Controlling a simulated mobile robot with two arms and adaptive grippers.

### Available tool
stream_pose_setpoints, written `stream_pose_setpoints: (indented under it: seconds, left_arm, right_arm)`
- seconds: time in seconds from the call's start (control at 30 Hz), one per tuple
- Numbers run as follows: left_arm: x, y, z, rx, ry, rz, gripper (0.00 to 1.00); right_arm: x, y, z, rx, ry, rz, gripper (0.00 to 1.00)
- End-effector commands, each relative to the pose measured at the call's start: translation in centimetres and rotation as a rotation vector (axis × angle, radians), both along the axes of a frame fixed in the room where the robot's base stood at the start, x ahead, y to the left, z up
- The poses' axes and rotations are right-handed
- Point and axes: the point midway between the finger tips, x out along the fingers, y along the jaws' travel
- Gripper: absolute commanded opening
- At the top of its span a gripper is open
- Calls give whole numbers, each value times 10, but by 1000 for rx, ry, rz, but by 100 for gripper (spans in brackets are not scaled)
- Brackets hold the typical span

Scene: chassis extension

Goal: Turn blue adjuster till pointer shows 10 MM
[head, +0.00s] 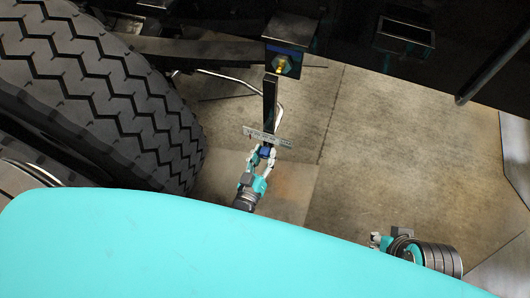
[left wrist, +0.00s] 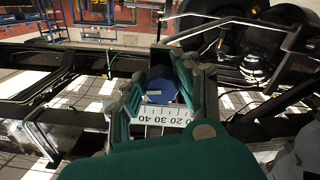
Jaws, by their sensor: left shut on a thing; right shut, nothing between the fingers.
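The blue adjuster (head: 265,152) sits at the lower end of a dark upright bar (head: 269,105) under the chassis. In the left wrist view the adjuster (left wrist: 162,86) shows as a round blue knob between the fingers. My left gripper (head: 266,158) is shut on it. A pale scale plate (head: 268,137) crosses the bar just beyond the adjuster. In the left wrist view the scale (left wrist: 166,115) shows the numbers 20, 30 and 40. I cannot make out the pointer or its reading. My right gripper (head: 375,240) is shut and empty, low at the right.
A large tyre (head: 95,100) stands close on the left. A bent metal rod (head: 240,82) runs beside the bar. A dark chassis beam (head: 400,35) lies across the top. The concrete floor (head: 390,150) right of the bar is clear.

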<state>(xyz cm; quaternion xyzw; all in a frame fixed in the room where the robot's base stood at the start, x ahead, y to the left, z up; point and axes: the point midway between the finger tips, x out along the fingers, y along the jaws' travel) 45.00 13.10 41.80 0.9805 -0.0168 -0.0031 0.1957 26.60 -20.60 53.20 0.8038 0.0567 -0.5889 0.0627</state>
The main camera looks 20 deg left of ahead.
Motion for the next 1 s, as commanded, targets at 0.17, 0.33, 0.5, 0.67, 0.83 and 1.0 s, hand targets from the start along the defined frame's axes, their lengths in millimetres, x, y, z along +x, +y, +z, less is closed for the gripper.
stream_pose_setpoints:
  seconds: [0.17, 0.33, 0.5, 0.67, 0.83, 1.0]
  left_arm:
    - [-1, -1, -1, 77, 1, -1, 0]
    - [-1, 0, -1, 118, 0, -1, 0]
    - [-1, 0, -2, 132, -1, -1, 0]
    - [-1, 0, -2, 134, -1, -1, 0]
    - [-1, 0, -2, 133, 0, -2, 0]
    - [-1, 0, -1, 132, -2, -1, 54]
  right_arm:
    - [1, 0, 4, 1, -4, 0, 0]
    - [1, 0, 5, 1, -5, 0, 0]
    - [1, 0, 5, 1, -5, 0, 0]
    - [1, 0, 5, 1, -5, 1, 0]
    - [1, 0, 5, 1, -5, 1, 0]
    - [1, 0, 5, 1, -6, 1, 0]
